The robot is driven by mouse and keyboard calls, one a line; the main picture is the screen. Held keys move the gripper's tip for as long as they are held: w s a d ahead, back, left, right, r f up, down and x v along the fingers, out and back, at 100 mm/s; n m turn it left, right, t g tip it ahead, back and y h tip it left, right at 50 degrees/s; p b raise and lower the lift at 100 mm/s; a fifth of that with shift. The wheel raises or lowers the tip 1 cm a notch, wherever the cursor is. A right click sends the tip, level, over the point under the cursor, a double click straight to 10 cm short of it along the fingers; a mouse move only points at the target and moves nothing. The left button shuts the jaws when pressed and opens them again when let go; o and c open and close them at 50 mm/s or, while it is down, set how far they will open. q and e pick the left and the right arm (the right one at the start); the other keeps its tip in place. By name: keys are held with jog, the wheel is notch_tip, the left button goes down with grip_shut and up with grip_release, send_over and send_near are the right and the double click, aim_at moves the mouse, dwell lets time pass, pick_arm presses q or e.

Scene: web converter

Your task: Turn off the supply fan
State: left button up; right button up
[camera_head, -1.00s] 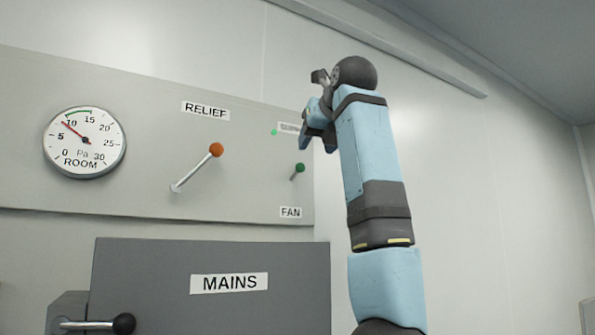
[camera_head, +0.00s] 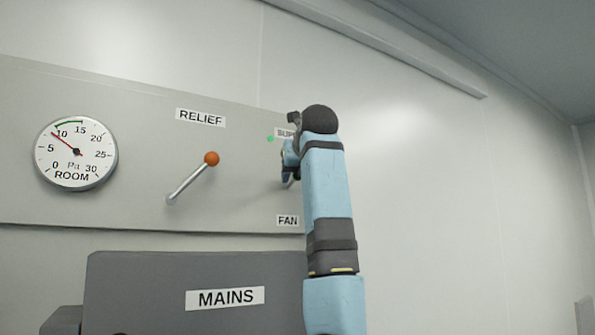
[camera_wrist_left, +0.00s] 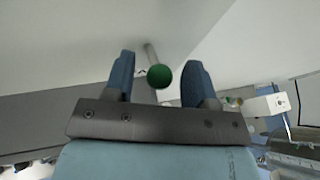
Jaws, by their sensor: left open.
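The supply fan lever has a green ball knob on a thin rod. In the left wrist view the knob (camera_wrist_left: 160,76) sits between the two blue fingers of my left gripper (camera_wrist_left: 158,64), with a gap on each side. In the head view my left gripper (camera_head: 289,164) is at the panel's right end and hides the knob. The FAN label (camera_head: 288,220) shows below it, and the label above, starting "SUP", is partly covered. A small green light (camera_head: 270,139) is lit beside that label. My left gripper is open. My right gripper is not in view.
The RELIEF lever (camera_head: 192,179) with an orange knob stands out from the panel left of my gripper. A ROOM gauge (camera_head: 76,154) reads between 5 and 10. A grey MAINS box (camera_head: 150,280) juts out below.

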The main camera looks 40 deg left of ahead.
pick_arm(q)
jog(key=shift+w+a+f, duration=0.15)
jog(key=shift+a, duration=0.1)
jog(key=c, duration=0.9)
jog(key=shift+f, duration=0.1)
